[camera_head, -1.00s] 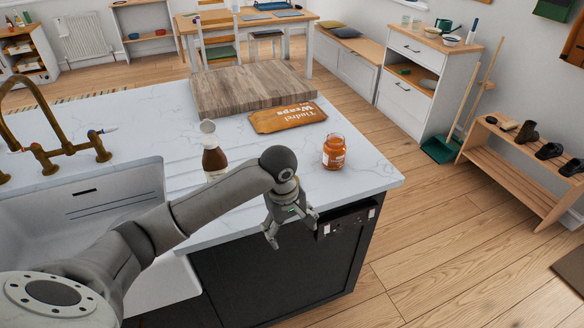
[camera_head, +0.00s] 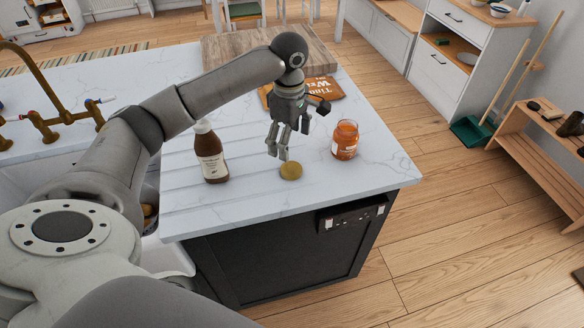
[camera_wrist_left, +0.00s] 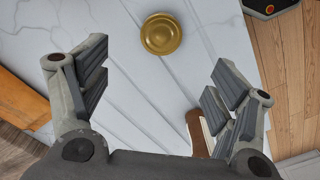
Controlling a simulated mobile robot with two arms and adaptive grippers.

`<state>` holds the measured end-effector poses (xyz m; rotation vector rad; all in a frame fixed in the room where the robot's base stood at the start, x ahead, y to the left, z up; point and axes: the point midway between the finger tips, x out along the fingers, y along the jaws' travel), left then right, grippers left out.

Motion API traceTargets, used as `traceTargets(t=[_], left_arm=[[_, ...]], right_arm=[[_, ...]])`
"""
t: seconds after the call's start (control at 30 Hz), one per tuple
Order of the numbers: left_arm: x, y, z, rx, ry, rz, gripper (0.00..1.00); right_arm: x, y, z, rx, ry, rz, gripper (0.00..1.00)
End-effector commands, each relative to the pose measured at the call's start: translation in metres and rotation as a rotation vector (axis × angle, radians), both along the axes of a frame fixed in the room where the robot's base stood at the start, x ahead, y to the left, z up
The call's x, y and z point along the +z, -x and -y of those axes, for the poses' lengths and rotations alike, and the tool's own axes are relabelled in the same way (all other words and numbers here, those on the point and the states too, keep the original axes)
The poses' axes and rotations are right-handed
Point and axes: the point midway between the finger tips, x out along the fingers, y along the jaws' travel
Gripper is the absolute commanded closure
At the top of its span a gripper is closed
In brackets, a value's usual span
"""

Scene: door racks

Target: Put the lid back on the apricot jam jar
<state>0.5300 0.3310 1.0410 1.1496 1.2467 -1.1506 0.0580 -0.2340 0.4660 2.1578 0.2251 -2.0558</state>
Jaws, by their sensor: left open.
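The apricot jam jar (camera_head: 345,140) stands upright and open-topped on the white counter, right of my left gripper. A round gold lid (camera_head: 291,171) lies flat on the counter near the front edge. My left gripper (camera_head: 279,150) is open and empty above the counter, just behind the lid in the head view. In the left wrist view the lid (camera_wrist_left: 161,34) lies beyond my left gripper's spread fingers (camera_wrist_left: 155,90), not between them. My right gripper is not in view.
A brown bottle with a white label (camera_head: 210,153) stands left of the lid. Behind are an orange wraps packet (camera_head: 330,86) and a wooden board (camera_head: 235,48). A brass tap (camera_head: 40,95) stands left. The counter's front edge is close to the lid.

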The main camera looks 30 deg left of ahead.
Motion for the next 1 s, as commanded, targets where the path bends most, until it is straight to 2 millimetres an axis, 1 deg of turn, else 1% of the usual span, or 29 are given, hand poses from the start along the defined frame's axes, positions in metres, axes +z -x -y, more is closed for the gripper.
traceTargets(t=[0.03,0.1,0.2,0.3,0.47,0.67,0.73,0.87,0.9,1.0], left_arm=[[-0.009,0.001,0.000,0.000,-0.002,-0.005,0.17],[-0.020,0.001,0.000,0.000,0.000,-0.004,0.17],[-0.032,0.001,0.000,0.000,-0.001,-0.002,0.17],[-0.038,0.000,0.000,0.000,0.000,0.000,0.17],[-0.039,0.000,0.000,-0.001,0.000,0.001,0.17],[-0.042,0.001,0.001,-0.001,-0.001,-0.002,0.17],[-0.050,0.001,0.003,-0.002,-0.001,-0.004,0.17],[-0.070,0.002,0.006,-0.002,-0.001,-0.004,0.17],[-0.077,0.001,0.006,-0.001,-0.001,-0.003,0.17],[-0.087,0.001,0.005,-0.002,-0.001,-0.001,0.17]], right_arm=[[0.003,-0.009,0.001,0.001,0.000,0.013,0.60],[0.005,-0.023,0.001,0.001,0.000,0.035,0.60],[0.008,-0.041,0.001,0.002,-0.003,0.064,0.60],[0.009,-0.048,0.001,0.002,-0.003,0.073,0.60],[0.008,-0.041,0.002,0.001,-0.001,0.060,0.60],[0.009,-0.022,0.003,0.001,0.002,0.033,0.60],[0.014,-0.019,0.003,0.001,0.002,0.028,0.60],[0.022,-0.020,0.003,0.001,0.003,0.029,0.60],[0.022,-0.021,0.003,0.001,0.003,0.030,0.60],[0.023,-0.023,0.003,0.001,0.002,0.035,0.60]])
